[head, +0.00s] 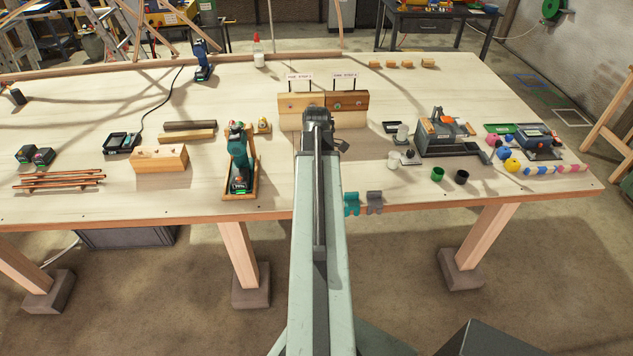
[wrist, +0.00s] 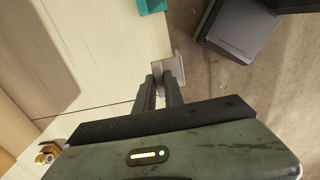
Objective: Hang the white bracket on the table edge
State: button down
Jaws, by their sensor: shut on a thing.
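The white bracket (wrist: 175,70), pale grey-white here, is between the fingertips of my gripper (wrist: 160,84) in the wrist view. My gripper is shut on it. The bracket is at the table edge, with floor showing beyond it; I cannot tell whether it touches or sits over the edge. In the head view my arm hides both gripper and bracket. The table (head: 420,85) has its front edge running across the head view; its top also shows in the wrist view (wrist: 100,45).
A teal bracket (head: 351,204) and a grey bracket (head: 375,202) hang on the front edge just right of my arm. The teal one also shows in the wrist view (wrist: 151,6). A green tool (head: 239,160) stands left of my arm. The front edge further right is clear.

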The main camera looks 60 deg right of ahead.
jog(key=shift+f+b, duration=1.35)
jog(key=shift+f, duration=0.15)
jog(key=shift+f+b, duration=1.4)
jog(key=shift+b, duration=0.05)
dwell(0.3)
jog(key=c, duration=1.4)
grip_release()
jog(key=shift+o, duration=0.2)
jog(key=shift+r, duration=0.1)
notch_tip(320, 180, up, 7)
jog(key=p, duration=0.7)
